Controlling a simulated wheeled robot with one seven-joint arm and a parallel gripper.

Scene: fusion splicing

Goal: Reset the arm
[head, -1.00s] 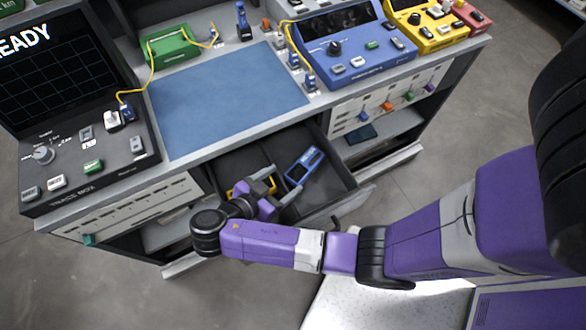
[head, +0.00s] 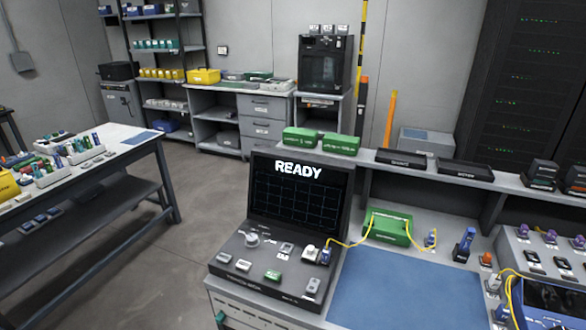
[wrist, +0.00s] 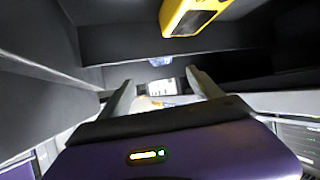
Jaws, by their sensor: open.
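My gripper (wrist: 160,84) shows in the wrist view with its two grey fingers spread apart and nothing between them. It is inside or close over a dark grey drawer-like space (wrist: 130,42), with grey walls at the left and across the back. A yellow device (wrist: 195,14) with a small dark window lies beyond the fingertips at the top of the wrist view, apart from them. My arm and gripper are not in the head view.
In the head view, the bench holds a black trace box (head: 268,268) reading READY, a green box (head: 388,227) with yellow fibre, and a blue mat (head: 405,292). A side table (head: 120,146) stands left. Open floor (head: 215,190) lies between them.

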